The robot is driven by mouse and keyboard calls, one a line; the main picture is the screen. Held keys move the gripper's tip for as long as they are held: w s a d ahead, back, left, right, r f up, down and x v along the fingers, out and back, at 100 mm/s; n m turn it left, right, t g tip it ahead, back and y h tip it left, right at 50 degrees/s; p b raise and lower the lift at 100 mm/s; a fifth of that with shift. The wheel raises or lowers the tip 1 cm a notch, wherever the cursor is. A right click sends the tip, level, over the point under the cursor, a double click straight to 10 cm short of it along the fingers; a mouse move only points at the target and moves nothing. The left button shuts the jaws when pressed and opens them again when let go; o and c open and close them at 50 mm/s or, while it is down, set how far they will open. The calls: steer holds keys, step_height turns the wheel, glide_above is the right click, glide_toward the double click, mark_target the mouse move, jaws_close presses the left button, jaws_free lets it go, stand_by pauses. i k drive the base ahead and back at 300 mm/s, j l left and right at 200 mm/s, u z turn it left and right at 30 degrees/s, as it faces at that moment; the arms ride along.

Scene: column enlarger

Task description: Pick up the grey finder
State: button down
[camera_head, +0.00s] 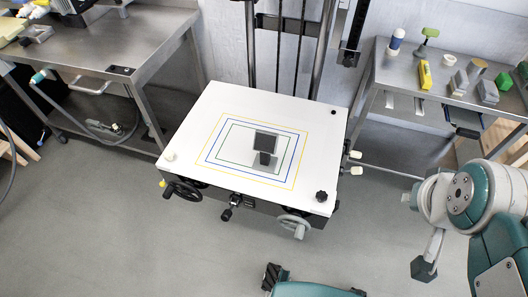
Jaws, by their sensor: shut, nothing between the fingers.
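The grey finder (265,142) stands on the white baseboard (205,112), inside the nested coloured frame lines. It has a dark, flat, squarish upper part and a smaller dark block at its near side, with a paler grey patch around its foot. My gripper (425,267) hangs below my wrist at the lower right, shut and empty. It is well to the right of the baseboard and nearer the camera, clear of the finder.
Black column rails (283,55) rise behind the baseboard. Handwheels (183,190) and knobs line its front edge. A metal bench (110,50) stands left. A side table (440,90) with a yellow block (425,75) and several small items stands right. Open floor lies in front.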

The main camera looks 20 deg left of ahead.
mark_target(266, 143)
steer(key=i+j, duration=0.1)
steer(key=j, duration=1.5)
steer(key=j+z, duration=0.15)
steer(key=j, duration=1.4)
steer(key=i, duration=0.05)
